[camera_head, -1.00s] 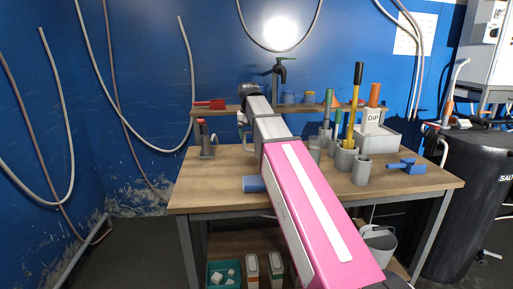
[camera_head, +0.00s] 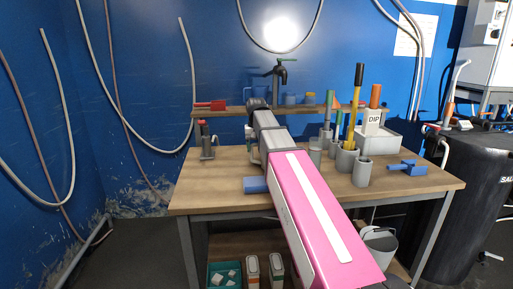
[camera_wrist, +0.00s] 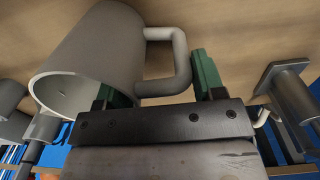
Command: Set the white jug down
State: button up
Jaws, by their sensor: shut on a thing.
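The white jug (camera_wrist: 95,55) fills the upper left of the wrist view, looking pale grey, with its open mouth toward the camera and its handle (camera_wrist: 180,65) to the right. My gripper (camera_wrist: 158,85) is shut on the jug at the handle side, its green fingers on either side of the handle. The wooden tabletop (camera_wrist: 225,25) lies behind the jug's base; I cannot tell whether they touch. In the head view, my pink-covered arm hides most of the jug and the gripper.
The workbench (camera_head: 205,185) carries a blue block (camera_head: 255,185), a grey stand (camera_head: 207,148), grey holders with tools (camera_head: 346,160), a box labelled DIP (camera_head: 373,121) and a blue valve-like piece (camera_head: 408,168). A raised shelf (camera_head: 225,112) runs behind.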

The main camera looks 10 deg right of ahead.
jog(key=shift+f, duration=0.15)
jog(key=o, duration=1.2)
jog(key=shift+o, duration=0.2)
notch_tip(320, 180, up, 12)
jog(key=shift+r, duration=0.2)
jog(key=shift+a, duration=0.1)
